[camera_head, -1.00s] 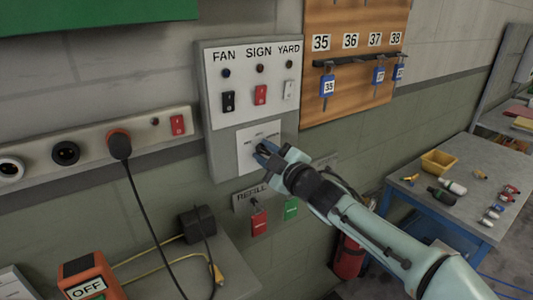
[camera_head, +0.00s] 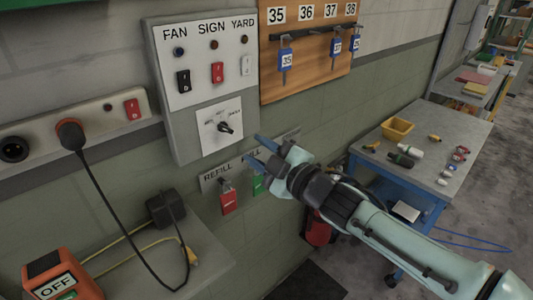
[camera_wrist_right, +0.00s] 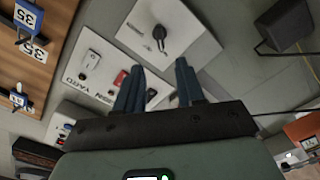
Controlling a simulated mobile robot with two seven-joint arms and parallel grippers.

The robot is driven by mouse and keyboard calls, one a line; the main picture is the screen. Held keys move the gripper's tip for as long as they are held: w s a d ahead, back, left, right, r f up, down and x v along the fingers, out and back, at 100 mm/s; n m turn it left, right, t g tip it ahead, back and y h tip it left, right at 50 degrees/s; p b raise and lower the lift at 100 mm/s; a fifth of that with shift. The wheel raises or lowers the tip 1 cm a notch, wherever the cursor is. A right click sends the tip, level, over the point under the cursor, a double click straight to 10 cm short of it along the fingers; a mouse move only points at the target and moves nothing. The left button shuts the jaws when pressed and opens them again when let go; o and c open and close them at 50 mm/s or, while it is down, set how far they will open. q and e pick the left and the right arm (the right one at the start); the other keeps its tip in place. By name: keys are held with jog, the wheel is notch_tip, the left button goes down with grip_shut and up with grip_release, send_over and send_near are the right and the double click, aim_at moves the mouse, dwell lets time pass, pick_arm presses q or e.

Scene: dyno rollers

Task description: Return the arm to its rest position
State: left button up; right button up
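My right gripper (camera_head: 259,152) is in front of the wall, to the lower right of a white plate (camera_head: 207,143) with a dark rotary knob (camera_head: 225,127). Its two blue fingers are apart with nothing between them. In the right wrist view the open fingers (camera_wrist_right: 160,68) point toward the knob (camera_wrist_right: 159,38), with a visible gap to it. My right arm (camera_head: 385,235) stretches in from the lower right. My left gripper is not in view.
Above the knob is a FAN, SIGN, YARD switch panel (camera_head: 206,62). Red (camera_head: 228,203) and green tags hang by the gripper, the green one partly hidden. A board with blue-tagged keys (camera_head: 286,60) is on the wall. A blue workbench (camera_head: 445,128) stands behind my arm.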

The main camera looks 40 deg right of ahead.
jog(key=shift+s, duration=1.05)
